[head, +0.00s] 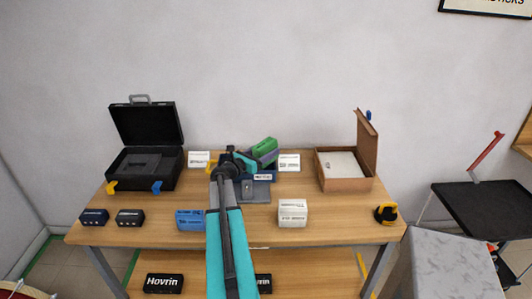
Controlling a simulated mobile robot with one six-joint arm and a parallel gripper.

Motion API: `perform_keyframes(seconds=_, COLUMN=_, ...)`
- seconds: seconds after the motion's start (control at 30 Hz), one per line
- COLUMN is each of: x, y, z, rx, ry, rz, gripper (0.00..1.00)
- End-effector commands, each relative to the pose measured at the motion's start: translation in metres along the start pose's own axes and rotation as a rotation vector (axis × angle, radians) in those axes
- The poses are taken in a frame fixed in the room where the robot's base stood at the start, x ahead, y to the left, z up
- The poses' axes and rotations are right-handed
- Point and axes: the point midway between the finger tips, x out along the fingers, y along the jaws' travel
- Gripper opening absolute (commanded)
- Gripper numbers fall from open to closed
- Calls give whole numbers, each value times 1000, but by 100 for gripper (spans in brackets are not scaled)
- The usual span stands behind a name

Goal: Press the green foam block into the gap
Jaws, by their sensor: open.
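The green foam block (265,146) is at the back middle of the table, tilted, with its right end higher. It sits at the top of a dark blue holder (268,170) with a small white label on its front. The gap is hidden behind my arm and the block, so I cannot tell how far the block is in. My gripper (238,160) is open, just left of the block. Whether a finger touches the block is too small to tell.
The wooden table (330,216) also holds an open black case (145,175), a brown box (345,183) with its lid raised, a white carton (292,212), a blue carton (190,220) and a yellow-black tape measure (386,214). The table's front right is mostly clear.

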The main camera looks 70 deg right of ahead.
Motion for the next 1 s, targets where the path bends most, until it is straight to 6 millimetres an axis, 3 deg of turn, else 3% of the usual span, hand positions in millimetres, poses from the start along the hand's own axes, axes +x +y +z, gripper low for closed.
perform_keyframes(seconds=0.43, x=0, y=0, z=0, rx=0, ry=0, rz=0, gripper=61)
perform_keyframes(seconds=0.47, x=0, y=0, z=0, rx=0, ry=0, rz=0, gripper=59)
perform_keyframes(seconds=0.7, x=0, y=0, z=0, rx=0, ry=0, rz=0, gripper=19)
perform_keyframes(seconds=0.77, x=0, y=0, z=0, rx=0, ry=0, rz=0, gripper=14)
perform_keyframes(seconds=1.0, x=0, y=0, z=0, rx=0, ry=-1, rz=0, gripper=14)
